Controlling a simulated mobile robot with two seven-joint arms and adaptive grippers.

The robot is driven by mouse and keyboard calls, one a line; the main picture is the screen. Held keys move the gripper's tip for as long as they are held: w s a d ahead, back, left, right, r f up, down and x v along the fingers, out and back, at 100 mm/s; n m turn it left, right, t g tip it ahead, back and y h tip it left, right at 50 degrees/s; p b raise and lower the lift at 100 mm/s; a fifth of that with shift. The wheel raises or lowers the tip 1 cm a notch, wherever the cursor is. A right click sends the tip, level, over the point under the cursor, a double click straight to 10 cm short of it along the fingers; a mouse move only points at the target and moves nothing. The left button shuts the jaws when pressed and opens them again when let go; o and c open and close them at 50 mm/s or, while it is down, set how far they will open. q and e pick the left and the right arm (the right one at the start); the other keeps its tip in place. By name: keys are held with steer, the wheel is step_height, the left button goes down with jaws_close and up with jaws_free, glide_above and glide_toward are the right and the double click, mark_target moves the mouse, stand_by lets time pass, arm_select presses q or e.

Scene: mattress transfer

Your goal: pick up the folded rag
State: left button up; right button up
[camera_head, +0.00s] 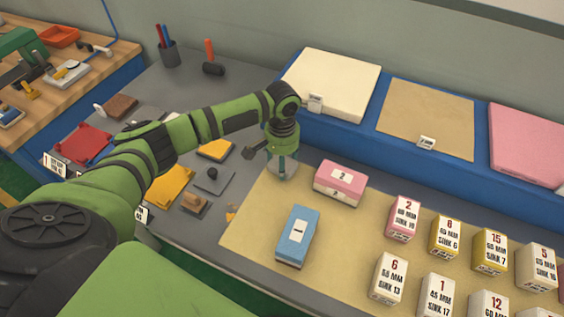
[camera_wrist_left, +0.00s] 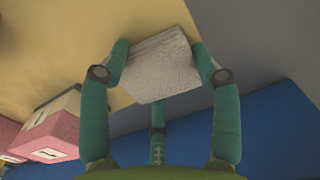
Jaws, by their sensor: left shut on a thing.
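The folded rag (camera_wrist_left: 160,72) is a pale grey, rough-textured block in the left wrist view. My left gripper (camera_wrist_left: 160,58) has its green fingers on two opposite sides of it and is shut on it. In the head view my left gripper (camera_head: 283,170) points down at the left back edge of the tan mat (camera_head: 256,232). The rag there is small and mostly hidden by the fingers. I cannot tell whether it touches the surface. My right gripper is not in view.
A pink block (camera_head: 340,183) stands close to the right of the gripper, with a blue block (camera_head: 297,236) in front. Several numbered boxes stand farther right. A blue raised shelf (camera_head: 340,128) with a cream pad (camera_head: 335,80) lies behind. Rags and tools lie left.

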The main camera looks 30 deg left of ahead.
arm_select(q)
steer(key=shift+r, duration=0.55)
step_height(320, 180, up, 3)
steer(key=shift+w+b, duration=0.1)
steer(key=shift+b, duration=0.55)
steer(key=d+r, duration=0.2)
steer(key=d, duration=0.2)
steer(key=d+r+b, duration=0.1)
steer(key=d+r, duration=0.1)
steer(key=d, duration=0.1)
steer(key=d+r+b, duration=0.1)
steer(key=d+r, duration=0.2)
steer(key=d, duration=0.1)
steer(key=shift+w+d, duration=0.25)
steer(key=shift+d, duration=0.1)
